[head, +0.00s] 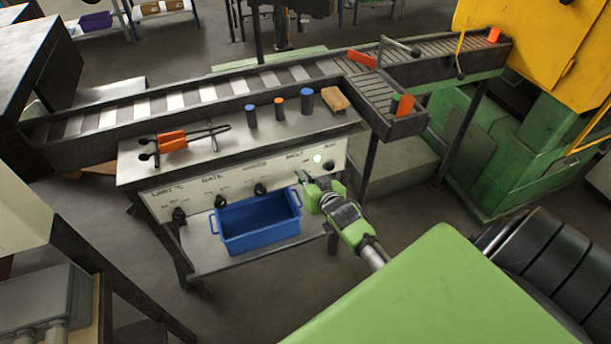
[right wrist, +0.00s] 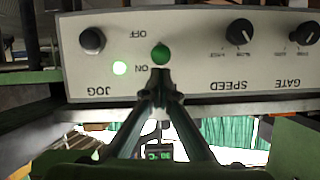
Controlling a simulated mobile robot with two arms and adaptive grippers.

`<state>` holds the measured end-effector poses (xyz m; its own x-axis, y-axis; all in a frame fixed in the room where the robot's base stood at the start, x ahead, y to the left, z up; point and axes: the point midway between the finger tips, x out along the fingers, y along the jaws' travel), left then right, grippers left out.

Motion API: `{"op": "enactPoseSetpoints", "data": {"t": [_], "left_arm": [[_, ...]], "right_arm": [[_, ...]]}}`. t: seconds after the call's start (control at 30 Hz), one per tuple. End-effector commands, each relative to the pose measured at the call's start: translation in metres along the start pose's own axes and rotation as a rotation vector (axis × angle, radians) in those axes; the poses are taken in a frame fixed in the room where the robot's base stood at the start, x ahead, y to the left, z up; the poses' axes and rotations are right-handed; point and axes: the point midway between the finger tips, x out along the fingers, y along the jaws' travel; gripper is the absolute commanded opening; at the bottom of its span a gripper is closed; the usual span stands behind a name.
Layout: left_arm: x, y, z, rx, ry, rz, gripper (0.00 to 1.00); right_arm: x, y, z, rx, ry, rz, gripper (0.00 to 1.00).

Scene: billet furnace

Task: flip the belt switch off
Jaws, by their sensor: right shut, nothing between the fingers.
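The control panel (head: 240,186) is the front face of the bench. The belt switch (right wrist: 160,53) shows in the right wrist view as a round green tip between the marks OFF, above it, and ON, below it; that picture is upside down. Which way its lever leans I cannot tell. In the head view my right gripper (head: 305,180) hides the switch. My left gripper is not in view.
A black jog knob (right wrist: 92,40) and a speed knob (right wrist: 241,32) flank the switch. A blue bin (head: 258,228) stands on the shelf below the panel. Tongs (head: 172,140) and several small cylinders lie or stand on the bench top, before the conveyor (head: 180,98).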

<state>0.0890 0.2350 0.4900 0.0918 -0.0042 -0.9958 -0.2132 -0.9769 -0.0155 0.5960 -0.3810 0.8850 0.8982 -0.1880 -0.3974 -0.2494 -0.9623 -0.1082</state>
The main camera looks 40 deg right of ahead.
Motion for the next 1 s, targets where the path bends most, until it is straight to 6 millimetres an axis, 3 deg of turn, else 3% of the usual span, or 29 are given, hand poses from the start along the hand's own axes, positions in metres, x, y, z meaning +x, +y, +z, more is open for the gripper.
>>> {"op": "enactPoseSetpoints", "data": {"t": [1.0], "left_arm": [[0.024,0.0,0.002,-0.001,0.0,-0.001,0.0]], "right_arm": [[0.002,0.002,0.011,-0.002,0.096,-0.009,0.0]]}}
